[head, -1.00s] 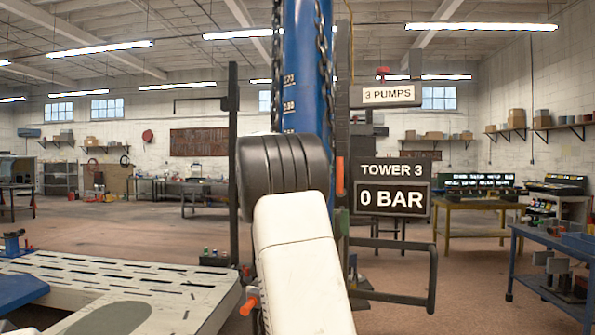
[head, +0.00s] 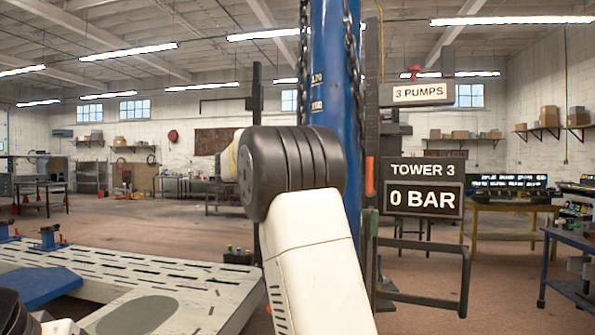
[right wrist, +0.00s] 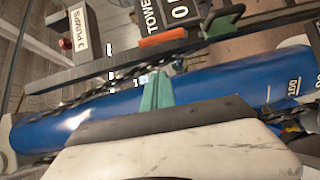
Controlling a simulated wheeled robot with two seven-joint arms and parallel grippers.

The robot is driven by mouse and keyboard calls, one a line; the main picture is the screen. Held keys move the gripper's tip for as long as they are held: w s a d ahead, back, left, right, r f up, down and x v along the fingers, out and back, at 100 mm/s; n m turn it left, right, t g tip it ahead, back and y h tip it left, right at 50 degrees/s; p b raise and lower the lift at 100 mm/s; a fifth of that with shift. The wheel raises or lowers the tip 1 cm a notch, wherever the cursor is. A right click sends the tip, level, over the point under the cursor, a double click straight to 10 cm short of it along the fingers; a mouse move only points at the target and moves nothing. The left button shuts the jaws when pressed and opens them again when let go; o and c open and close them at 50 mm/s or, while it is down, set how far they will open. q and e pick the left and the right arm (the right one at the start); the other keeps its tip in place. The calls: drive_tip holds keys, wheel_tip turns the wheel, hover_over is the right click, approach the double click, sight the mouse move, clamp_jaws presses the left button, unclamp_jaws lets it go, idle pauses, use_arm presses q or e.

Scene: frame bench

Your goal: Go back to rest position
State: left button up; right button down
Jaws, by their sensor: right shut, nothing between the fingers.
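A white arm of mine with a black ribbed joint rises through the middle of the head view. It stands in front of the blue tower column (head: 334,100), and its gripper does not show there. In the right wrist view my right gripper (right wrist: 157,92) shows as green fingers, shut with nothing between them. The fingers appear in front of the blue column (right wrist: 215,100); I cannot tell whether they touch it. My left gripper is not in view.
A chain hangs beside the column. A sign reading "TOWER 3, 0 BAR" (head: 422,186) and a "3 PUMPS" sign (head: 419,92) stand right of it, above a dark rail frame. A slotted white bench (head: 190,270) fills the lower left. A blue table (head: 575,255) stands at right.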

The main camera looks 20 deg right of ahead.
drive_tip(key=s+f+y, duration=1)
drive_tip(key=s+f, duration=0.3)
drive_tip(key=f, duration=0.5)
drive_tip(key=s+a+f+t+y, duration=0.1)
drive_tip(key=s+a+f+y, duration=0.3)
drive_tip(key=s+a, duration=0.5)
drive_tip(key=s+a+f+m+t+y, duration=0.1)
drive_tip(key=s+a+f+y, duration=0.3)
drive_tip(key=s+a, duration=0.5)
drive_tip(key=shift+a+f+y, duration=0.3)
drive_tip(key=shift+a+y, duration=0.4)
drive_tip(key=shift+a, duration=0.2)
